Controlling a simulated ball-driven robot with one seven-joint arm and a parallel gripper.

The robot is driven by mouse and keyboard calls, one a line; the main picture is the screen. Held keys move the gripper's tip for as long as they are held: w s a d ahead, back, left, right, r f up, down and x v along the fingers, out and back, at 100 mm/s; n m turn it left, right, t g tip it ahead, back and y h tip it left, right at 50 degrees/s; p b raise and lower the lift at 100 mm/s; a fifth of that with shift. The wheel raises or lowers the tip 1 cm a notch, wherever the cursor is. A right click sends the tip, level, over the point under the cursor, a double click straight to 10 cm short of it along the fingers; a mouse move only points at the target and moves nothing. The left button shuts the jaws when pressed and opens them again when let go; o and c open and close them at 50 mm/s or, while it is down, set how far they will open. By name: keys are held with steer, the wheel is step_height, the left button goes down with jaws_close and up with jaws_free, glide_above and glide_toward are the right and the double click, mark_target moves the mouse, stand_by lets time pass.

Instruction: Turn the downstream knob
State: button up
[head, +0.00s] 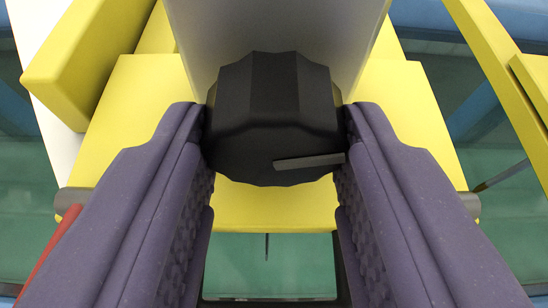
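A black faceted knob (268,110) is in the upper middle of the head view, with a grey pointer bar (308,161) on its face aimed to the right. My gripper (274,125) has its two purple padded fingers on either side of the knob, with the fingertips at its left and right flanks. The fingers appear to touch the knob on both sides. Behind the knob is a grey-white block (275,28), which hides what lies beyond it. Whether this is the downstream knob cannot be told from this view.
A yellow plate (275,207) lies under the knob, with a yellow block (85,60) at upper left and a yellow bar (495,75) at right. A red rod (50,250) shows at lower left. Greenish glass (270,268) lies below.

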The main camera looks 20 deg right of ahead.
steer(key=b, duration=0.2)
steer(key=shift+f+m+b, duration=0.3)
steer(key=shift+f, duration=0.05)
steer(key=shift+r+y+b, duration=0.3)
steer(key=shift+y, duration=0.1)
steer(key=o, duration=1.1)
steer(key=shift+c, duration=0.2)
steer(key=v, duration=0.7)
steer(key=shift+s, duration=0.4)
